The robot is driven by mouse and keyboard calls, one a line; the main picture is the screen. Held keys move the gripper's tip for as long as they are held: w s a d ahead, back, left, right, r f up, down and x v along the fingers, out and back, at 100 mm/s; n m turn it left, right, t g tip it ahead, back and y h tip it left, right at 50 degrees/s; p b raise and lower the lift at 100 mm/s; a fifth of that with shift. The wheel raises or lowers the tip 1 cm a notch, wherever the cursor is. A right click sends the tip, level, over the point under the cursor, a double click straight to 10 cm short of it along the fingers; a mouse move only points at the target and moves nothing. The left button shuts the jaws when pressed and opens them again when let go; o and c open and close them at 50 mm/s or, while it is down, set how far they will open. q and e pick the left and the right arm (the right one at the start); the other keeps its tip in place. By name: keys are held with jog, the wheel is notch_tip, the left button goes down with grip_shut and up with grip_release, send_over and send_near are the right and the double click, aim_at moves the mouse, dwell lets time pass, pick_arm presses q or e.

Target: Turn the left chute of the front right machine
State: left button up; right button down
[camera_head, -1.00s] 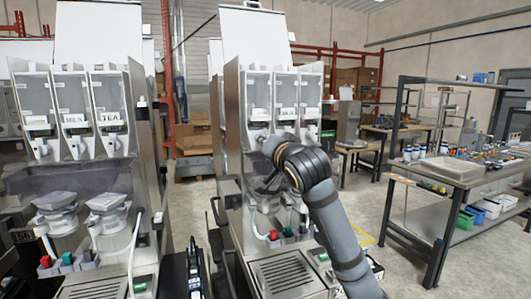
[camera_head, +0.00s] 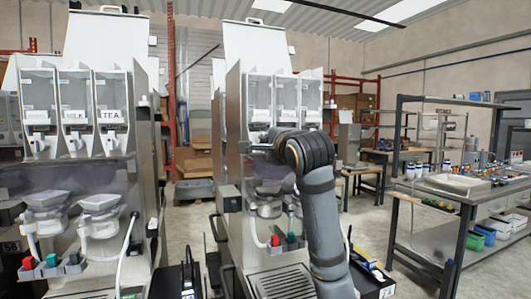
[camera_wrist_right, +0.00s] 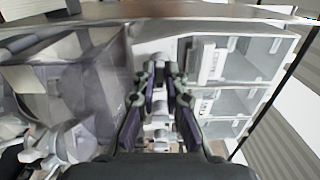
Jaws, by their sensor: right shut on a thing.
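The front right machine (camera_head: 233,115) stands at the centre of the head view. It has a row of clear canisters (camera_head: 260,92) above a metal front. My right gripper (camera_head: 256,143) is at the chutes below the canisters, at the left end of the row. My own wrist hides most of the chutes in the head view. In the right wrist view, my gripper (camera_wrist_right: 164,76) is shut on the left chute, which the fingers mostly hide. The other chutes (camera_wrist_right: 160,118) show between and below the fingers. My left gripper is not in view.
Another machine (camera_head: 150,200) with MILK and TEA canisters stands close on the left. Under the right machine's chutes are a mixing bowl (camera_head: 268,208), red and green knobs (camera_head: 291,238) and a drip grate (camera_head: 282,282). A workbench (camera_head: 440,193) stands right, beyond open floor.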

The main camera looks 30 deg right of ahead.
jog(key=m+b, duration=0.2)
jog(key=m, duration=0.1)
jog(key=shift+m+b, duration=0.35)
jog(key=shift+m, duration=0.05)
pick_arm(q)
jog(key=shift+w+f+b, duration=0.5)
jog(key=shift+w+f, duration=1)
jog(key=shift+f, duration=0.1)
pick_arm(e)
jog(key=shift+r+m, duration=0.1)
jog(key=shift+m, duration=0.7)
jog(key=c, duration=1.4)
grip_release()
jog(key=v, duration=1.2)
